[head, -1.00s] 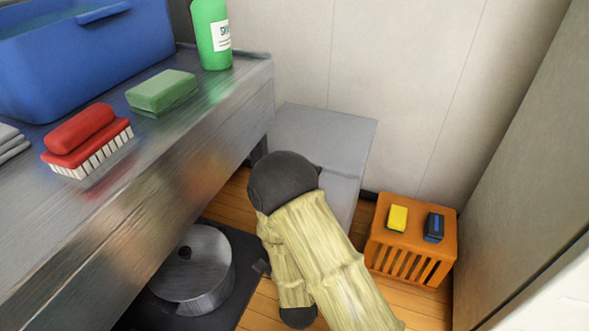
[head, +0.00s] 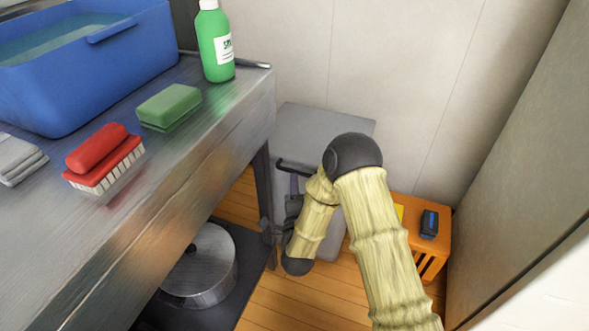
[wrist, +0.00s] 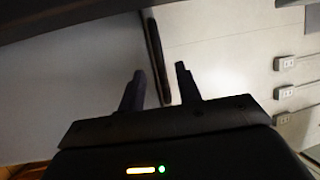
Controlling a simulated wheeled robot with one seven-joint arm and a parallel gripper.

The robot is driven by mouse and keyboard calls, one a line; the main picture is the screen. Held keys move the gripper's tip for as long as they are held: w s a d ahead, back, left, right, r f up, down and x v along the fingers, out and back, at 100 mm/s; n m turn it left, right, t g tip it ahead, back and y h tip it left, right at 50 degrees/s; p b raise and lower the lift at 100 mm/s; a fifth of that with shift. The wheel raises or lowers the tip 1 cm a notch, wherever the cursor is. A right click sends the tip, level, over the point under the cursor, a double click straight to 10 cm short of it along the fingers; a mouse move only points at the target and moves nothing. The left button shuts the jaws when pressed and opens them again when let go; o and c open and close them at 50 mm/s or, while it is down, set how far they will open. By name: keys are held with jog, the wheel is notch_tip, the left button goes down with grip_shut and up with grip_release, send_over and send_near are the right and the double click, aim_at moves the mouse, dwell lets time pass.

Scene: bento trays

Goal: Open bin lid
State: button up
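The bin is a light grey box (head: 325,120) against the back wall, beyond the end of the metal counter. Its flat top looks closed. A dark bar handle (head: 298,167) runs across its front near the top edge. My gripper (wrist: 160,82) is open in the wrist view, its two dark fingers apart. The dark handle bar (wrist: 156,50) stands in line with the gap between them; I cannot tell whether they touch it. In the head view my forearm and wrist are in front of the bin, just below the handle, and hide part of its front.
The metal counter (head: 190,145) at left carries a blue tub (head: 90,75), green bottle (head: 216,45), green sponge (head: 168,104) and red brush (head: 100,155). A round metal pot (head: 205,270) stands below. An orange crate (head: 432,215) sits right of my arm.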

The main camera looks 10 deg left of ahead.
jog(key=b+x, duration=0.1)
jog(key=x, duration=0.4)
jog(key=shift+w, duration=0.25)
grip_shut()
